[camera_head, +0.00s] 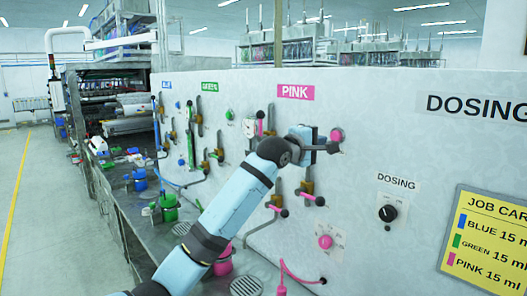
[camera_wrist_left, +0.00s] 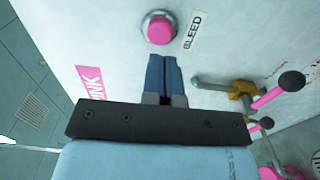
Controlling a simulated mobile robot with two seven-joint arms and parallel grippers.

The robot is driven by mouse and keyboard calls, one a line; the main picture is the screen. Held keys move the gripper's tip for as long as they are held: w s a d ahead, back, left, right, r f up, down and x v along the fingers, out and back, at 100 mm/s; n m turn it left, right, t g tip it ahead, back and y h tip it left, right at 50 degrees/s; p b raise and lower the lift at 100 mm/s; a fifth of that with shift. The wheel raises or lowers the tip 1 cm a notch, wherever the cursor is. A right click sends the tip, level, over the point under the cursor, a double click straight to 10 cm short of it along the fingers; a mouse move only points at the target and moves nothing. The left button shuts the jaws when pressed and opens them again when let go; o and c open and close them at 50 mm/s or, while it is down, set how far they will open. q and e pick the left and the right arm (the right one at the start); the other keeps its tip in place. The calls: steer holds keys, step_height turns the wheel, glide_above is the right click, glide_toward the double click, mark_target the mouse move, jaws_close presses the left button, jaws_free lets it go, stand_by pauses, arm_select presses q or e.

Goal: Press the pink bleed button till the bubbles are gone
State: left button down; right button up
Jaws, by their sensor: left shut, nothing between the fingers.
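The pink bleed button (camera_head: 337,134) sits in a metal ring on the white panel, right of the PINK sign (camera_head: 296,92). In the left wrist view the button (camera_wrist_left: 160,29) is beside a BLEED label (camera_wrist_left: 192,30), just beyond my fingertips. My left gripper (camera_head: 341,151) is shut and empty, close to the button in the head view. The wrist view shows its blue fingers (camera_wrist_left: 165,62) together, with a small gap in the picture between tips and button; the depth between them is unclear. I cannot make out any bubbles. My right gripper is not in view.
Pink-handled valves (camera_head: 305,193) stick out of the panel below my gripper. A black dosing knob (camera_head: 388,212) and a lower pink button (camera_head: 325,242) are to the right and below. A green pot (camera_head: 168,205) stands on the metal bench, and a pink pot (camera_head: 223,262) is partly behind my arm.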

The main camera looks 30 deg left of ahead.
mark_target(334, 137)
arm_select(q)
steer(key=shift+w+d, duration=0.1)
steer(key=shift+w, duration=0.15)
steer(key=shift+p+x, duration=1.15)
steer(key=shift+x, duration=1.3)
steer(key=shift+s, duration=0.15)
steer(key=shift+p+v, duration=0.35)
steer(key=shift+v, duration=0.45)
